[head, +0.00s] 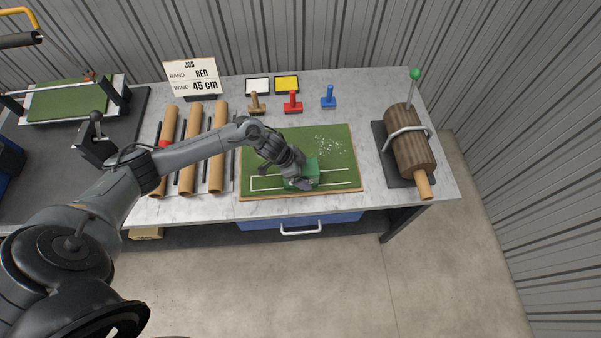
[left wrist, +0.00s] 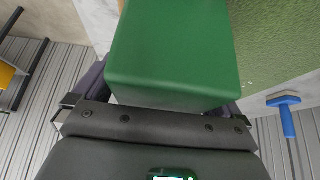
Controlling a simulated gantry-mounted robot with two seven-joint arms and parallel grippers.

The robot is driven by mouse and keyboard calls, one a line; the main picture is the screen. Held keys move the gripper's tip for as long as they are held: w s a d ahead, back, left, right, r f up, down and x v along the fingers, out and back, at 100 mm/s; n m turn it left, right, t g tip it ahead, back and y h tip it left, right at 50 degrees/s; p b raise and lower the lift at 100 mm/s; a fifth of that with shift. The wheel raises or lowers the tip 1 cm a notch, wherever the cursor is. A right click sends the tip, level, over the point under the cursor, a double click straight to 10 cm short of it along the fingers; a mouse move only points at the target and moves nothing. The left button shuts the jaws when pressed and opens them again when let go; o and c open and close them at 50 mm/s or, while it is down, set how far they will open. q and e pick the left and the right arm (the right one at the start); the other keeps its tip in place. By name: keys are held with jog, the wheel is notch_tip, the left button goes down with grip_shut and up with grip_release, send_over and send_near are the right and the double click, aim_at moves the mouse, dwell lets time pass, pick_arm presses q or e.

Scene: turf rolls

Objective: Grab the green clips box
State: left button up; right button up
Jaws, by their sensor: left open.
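The green clips box (head: 310,170) sits on the green turf board (head: 347,150), near its front edge and inside white line markings. My left gripper (head: 299,183) is at the box, reaching down to it from the left. In the left wrist view the green box (left wrist: 172,50) fills the upper middle, with a dark finger on each side of it. The jaws are open around the box; I cannot tell whether either finger touches it. My right gripper is not in view.
Small white bits (head: 328,146) lie on the board. Brown (head: 257,103), red (head: 292,102) and blue (head: 328,97) stamps stand behind it. Cardboard tubes (head: 217,150) lie left, under my arm. A brown roll on a stand (head: 412,140) is at the right. A job sign (head: 192,76) stands behind.

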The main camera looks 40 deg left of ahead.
pick_arm(q)
jog(key=c, duration=1.3)
jog(key=shift+r, duration=0.15)
